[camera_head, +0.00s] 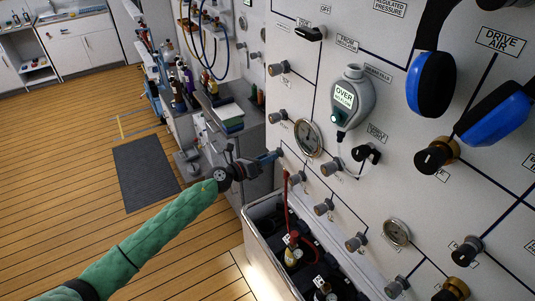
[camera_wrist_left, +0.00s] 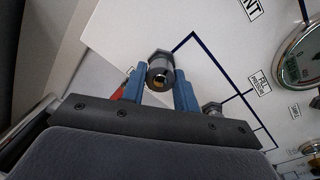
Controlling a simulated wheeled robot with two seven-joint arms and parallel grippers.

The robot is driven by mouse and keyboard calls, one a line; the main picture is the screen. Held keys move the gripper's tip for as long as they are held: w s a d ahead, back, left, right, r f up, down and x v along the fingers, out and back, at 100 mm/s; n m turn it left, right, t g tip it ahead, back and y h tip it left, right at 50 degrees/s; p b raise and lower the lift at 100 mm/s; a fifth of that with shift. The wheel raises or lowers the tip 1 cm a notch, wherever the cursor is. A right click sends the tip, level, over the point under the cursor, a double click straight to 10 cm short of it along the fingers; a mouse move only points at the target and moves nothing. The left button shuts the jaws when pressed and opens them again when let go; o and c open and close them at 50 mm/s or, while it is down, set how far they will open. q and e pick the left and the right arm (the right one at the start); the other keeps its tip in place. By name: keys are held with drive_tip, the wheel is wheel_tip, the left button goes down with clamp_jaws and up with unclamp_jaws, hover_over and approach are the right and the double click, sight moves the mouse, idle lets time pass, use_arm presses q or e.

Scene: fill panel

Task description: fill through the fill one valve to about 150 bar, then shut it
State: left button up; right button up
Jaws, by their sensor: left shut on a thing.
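My left gripper (camera_head: 272,156) reaches the left edge of the white panel (camera_head: 310,85) at the end of the green-sleeved arm. In the left wrist view its blue fingers (camera_wrist_left: 160,88) stand on either side of a grey valve knob (camera_wrist_left: 160,68) and are shut on it. The knob's own label cannot be read, so I cannot tell its name from the picture. A round gauge (camera_head: 308,138) sits to the right of the gripper; it shows partly in the left wrist view (camera_wrist_left: 303,58). Its needle is too small to read. My right gripper is not in view.
Several other knobs, such as one below (camera_head: 324,207), and a smaller gauge (camera_head: 397,232) are on the panel. A red hose (camera_head: 287,195) runs down to cylinders in an open bin (camera_head: 262,240). Blue ear defenders (camera_head: 432,82) hang at right.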

use_arm(q)
drive_tip(key=n+p, duration=0.1)
drive_tip(key=n, duration=0.1)
drive_tip(key=shift+n, duration=0.4)
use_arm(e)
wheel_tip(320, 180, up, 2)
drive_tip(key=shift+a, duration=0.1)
use_arm(q)
drive_tip(key=o, duration=1)
drive_tip(key=shift+c, duration=0.2)
drive_tip(key=b+v, duration=0.3)
drive_tip(key=v, duration=0.5)
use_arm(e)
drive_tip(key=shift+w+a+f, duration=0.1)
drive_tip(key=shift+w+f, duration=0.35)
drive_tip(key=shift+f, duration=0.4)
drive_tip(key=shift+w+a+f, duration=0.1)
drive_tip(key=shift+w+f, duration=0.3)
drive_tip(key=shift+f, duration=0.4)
